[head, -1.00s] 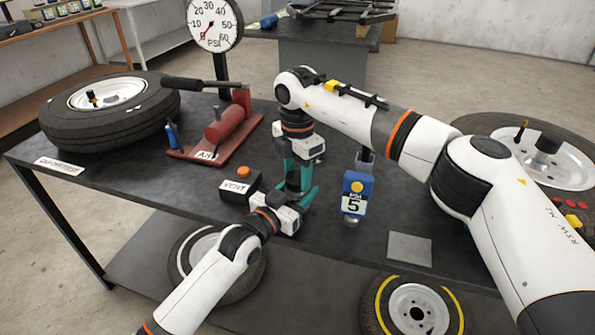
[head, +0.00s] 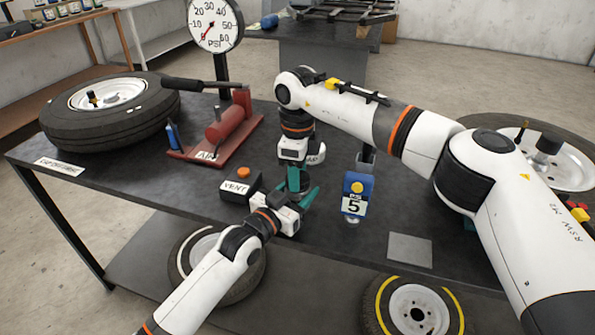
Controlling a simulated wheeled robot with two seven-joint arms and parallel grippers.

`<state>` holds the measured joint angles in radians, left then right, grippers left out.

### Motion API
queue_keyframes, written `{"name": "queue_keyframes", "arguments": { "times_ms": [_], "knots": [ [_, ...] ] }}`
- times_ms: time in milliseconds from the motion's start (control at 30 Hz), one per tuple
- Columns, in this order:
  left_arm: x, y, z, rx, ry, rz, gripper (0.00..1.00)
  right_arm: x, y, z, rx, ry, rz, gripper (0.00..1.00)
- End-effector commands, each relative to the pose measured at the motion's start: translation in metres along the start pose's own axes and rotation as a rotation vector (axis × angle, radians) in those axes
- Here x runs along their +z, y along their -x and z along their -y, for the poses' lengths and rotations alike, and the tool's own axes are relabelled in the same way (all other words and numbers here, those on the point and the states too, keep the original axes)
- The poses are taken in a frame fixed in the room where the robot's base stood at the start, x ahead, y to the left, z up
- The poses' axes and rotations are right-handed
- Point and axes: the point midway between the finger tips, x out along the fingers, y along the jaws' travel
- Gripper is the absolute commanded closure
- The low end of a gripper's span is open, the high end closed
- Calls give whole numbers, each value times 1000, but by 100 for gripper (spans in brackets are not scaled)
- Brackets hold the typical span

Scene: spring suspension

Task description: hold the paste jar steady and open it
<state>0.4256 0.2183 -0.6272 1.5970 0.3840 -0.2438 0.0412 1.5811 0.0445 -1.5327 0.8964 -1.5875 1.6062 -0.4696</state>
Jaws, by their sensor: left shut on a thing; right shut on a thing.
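The paste jar (head: 294,185) is a small dark piece above the table's front half, mostly hidden between my two grippers. My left gripper (head: 300,194), with teal fingers, reaches in from the front left and is shut around the jar's lower part. My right gripper (head: 297,172) points straight down from above and is shut on the top of the jar, where the lid is. The lid itself is covered by the fingers, so I cannot tell whether it is loose. The jar looks upright.
A black VENT box (head: 238,188) stands just left of the jar. A red air pump (head: 215,140) and a tyre (head: 110,125) are at the left.

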Motion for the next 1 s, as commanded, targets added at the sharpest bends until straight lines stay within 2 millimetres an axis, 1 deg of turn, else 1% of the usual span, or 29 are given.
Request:
{"name": "queue_keyframes", "arguments": {
  "times_ms": [100,400,600,700,767,1000],
  "knots": [
    [-1,0,1,-1,1,-3,100,-1,0,1,-1,259,-1,81],
    [-2,0,0,-1,2,-4,100,0,1,1,-1,932,-2,81],
    [-2,0,0,0,2,-4,100,0,1,1,-2,1336,-2,81],
    [-2,0,0,0,2,-4,100,0,1,1,-2,1465,-2,81],
    [-2,0,0,0,2,-4,100,0,1,1,-2,1512,-2,81],
    [-2,0,0,0,2,-4,100,0,1,1,-2,1506,-3,81]
  ]
}}
